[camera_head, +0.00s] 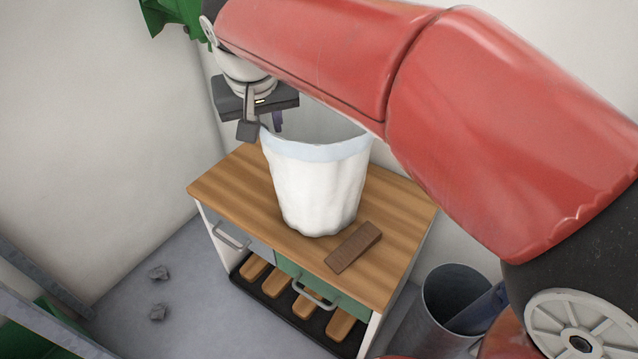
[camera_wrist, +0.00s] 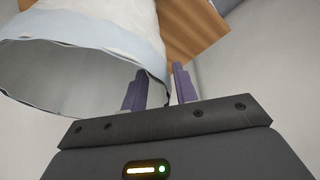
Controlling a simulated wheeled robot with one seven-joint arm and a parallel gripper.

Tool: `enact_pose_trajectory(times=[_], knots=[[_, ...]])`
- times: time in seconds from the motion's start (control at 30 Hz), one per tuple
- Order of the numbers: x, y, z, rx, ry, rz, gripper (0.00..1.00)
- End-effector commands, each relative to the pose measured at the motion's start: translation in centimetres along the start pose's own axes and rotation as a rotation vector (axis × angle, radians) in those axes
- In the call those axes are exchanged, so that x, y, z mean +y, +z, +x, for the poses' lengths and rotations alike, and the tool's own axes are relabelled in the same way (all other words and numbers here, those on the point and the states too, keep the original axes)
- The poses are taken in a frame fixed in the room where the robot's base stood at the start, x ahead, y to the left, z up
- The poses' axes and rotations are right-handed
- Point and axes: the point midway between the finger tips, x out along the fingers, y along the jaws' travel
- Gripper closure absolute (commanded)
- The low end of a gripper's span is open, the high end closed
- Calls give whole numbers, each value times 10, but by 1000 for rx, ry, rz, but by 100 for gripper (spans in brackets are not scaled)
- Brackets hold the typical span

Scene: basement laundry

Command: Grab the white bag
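The white bag (camera_head: 318,190) stands upright and open-topped on the wooden top of a small cabinet (camera_head: 235,190). Its rim has a pale blue-grey band. My gripper (camera_head: 263,126) is at the left edge of the bag's rim, pointing down. In the wrist view, the bag (camera_wrist: 105,20) fills the upper left with its mouth facing the camera. The two purple-grey fingers of my gripper (camera_wrist: 160,90) are apart. The rim's edge runs between them, one finger at the mouth side and one outside. Whether either finger touches the bag cannot be told.
A brown wedge-shaped block (camera_head: 353,247) lies on the cabinet top in front of the bag. Below are drawers with handles and a shelf of wooden pieces (camera_head: 307,304). A grey metal bin (camera_head: 455,300) stands at right. Dark lumps (camera_head: 158,273) lie on the floor. Walls are close behind.

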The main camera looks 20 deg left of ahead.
Motion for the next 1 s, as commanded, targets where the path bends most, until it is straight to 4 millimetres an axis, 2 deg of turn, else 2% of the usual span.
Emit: enact_pose_trajectory(times=[0.03, 0.13, 0.37, 0.6, 1.0], knots=[[-1, 0, 10, -3, 1, 0, 71], [-1, 0, 23, -2, 1, -1, 71], [0, 0, 25, 0, -1, 0, 71], [0, 0, 25, 0, 0, 0, 100], [0, 0, 25, 1, 0, 0, 100]])
